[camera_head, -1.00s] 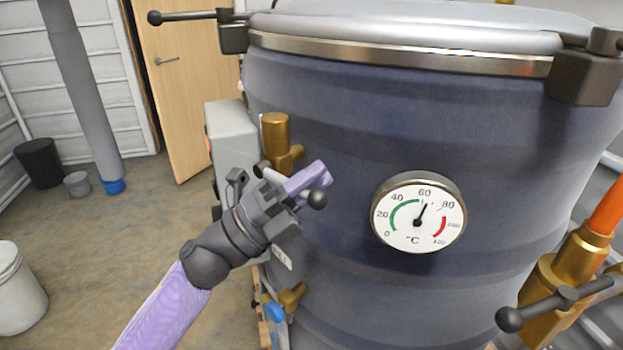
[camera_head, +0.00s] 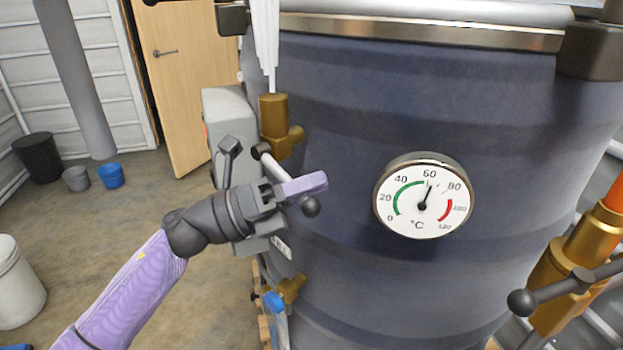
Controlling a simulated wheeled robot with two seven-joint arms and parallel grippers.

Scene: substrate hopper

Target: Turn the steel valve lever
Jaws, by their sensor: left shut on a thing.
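The steel valve lever (camera_head: 273,166) is a short bright rod with a black ball knob (camera_head: 310,206) at its lower right end. It is at the brass valve (camera_head: 276,125) on the left side of the dark blue tank (camera_head: 340,120). My left gripper (camera_head: 304,186) is shut on the lever, its lilac fingers across the rod just above the knob. The fingers hide part of the rod. White streaks (camera_head: 266,45) rise straight up from the brass valve's top. My right gripper is not in view.
A dial gauge (camera_head: 422,196) sits on the tank front. A grey box (camera_head: 228,115) stands behind my left wrist. Another brass valve with an orange top (camera_head: 606,195) and black-knobbed lever (camera_head: 522,302) is at right. Buckets stand on open floor at left.

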